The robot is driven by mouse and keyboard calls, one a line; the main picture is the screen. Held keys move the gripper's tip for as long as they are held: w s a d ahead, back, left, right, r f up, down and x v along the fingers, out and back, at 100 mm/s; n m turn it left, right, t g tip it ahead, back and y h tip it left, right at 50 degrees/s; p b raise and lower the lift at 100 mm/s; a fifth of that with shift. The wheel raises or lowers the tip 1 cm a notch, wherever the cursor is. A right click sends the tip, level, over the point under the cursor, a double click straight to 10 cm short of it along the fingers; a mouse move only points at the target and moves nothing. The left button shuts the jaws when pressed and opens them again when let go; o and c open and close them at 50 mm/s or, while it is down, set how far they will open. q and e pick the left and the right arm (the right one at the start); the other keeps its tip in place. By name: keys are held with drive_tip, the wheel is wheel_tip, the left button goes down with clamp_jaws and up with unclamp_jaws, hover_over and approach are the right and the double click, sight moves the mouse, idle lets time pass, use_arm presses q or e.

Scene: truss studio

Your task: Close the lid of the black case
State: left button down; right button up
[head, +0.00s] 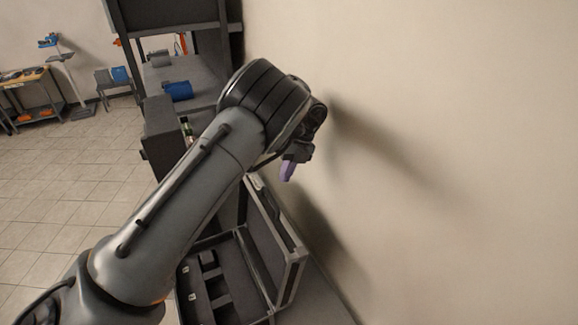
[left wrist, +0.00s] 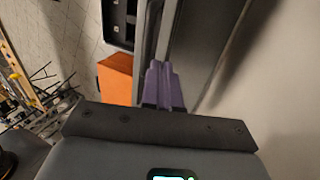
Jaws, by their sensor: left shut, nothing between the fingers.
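The black case (head: 243,312) stands open in the head view, with foam compartments in its base. Its lid (head: 272,238) is raised at the right, on the wall side. My left gripper (head: 288,171) is shut and empty, its purple fingers pointing down above the far end of the raised lid. My left arm hides part of the case. My right gripper is not in view.
A bare beige wall (head: 440,130) rises close on the right. A dark shelf rack (head: 170,15) with a blue cylinder (head: 178,91) stands behind the case. An orange block (left wrist: 115,80) shows beside the fingers. Open tiled floor (head: 70,190) lies at the left.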

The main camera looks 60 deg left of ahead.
use_arm(q)
drive_tip(key=p+x, duration=0.1)
drive_tip(key=x, duration=0.5)
drive_tip(key=shift+a, duration=0.1)
drive_tip(key=shift+s, duration=0.15)
